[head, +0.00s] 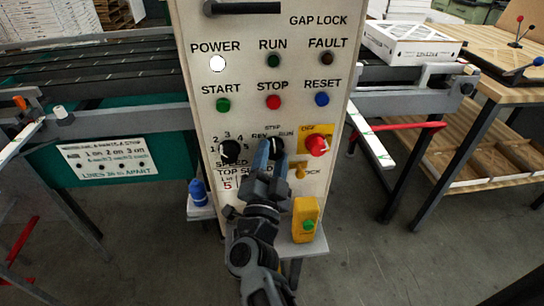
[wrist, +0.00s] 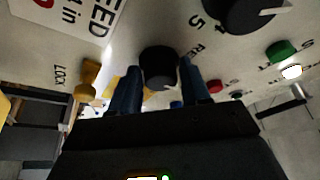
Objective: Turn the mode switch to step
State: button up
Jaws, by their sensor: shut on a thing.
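The mode switch (head: 276,148) is a black knob on the cream control panel (head: 250,120), below the red STOP button. REV, STEP and RUN labels stand around its top, with STEP in the middle. My gripper (head: 268,150) reaches up to it from below, its blue fingers at the knob. In the wrist view the black knob (wrist: 158,68) sits between the two blue fingers (wrist: 160,85), which are shut on its sides. The fingers hide part of the knob, and I cannot tell clearly which label its pointer faces.
The black speed knob (head: 230,150) is close on the left. A red knob (head: 317,145) on a yellow plate is close on the right, above a yellow lock lever (head: 300,170). A yellow box (head: 305,220) with a green button stands below. Conveyors flank the panel.

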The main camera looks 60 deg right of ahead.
jog(key=shift+d+r, duration=0.2)
jog(key=o, duration=0.9)
jog(key=shift+f, duration=0.1)
jog(key=shift+b+v, duration=1.15)
jog(key=shift+v, duration=2.75)
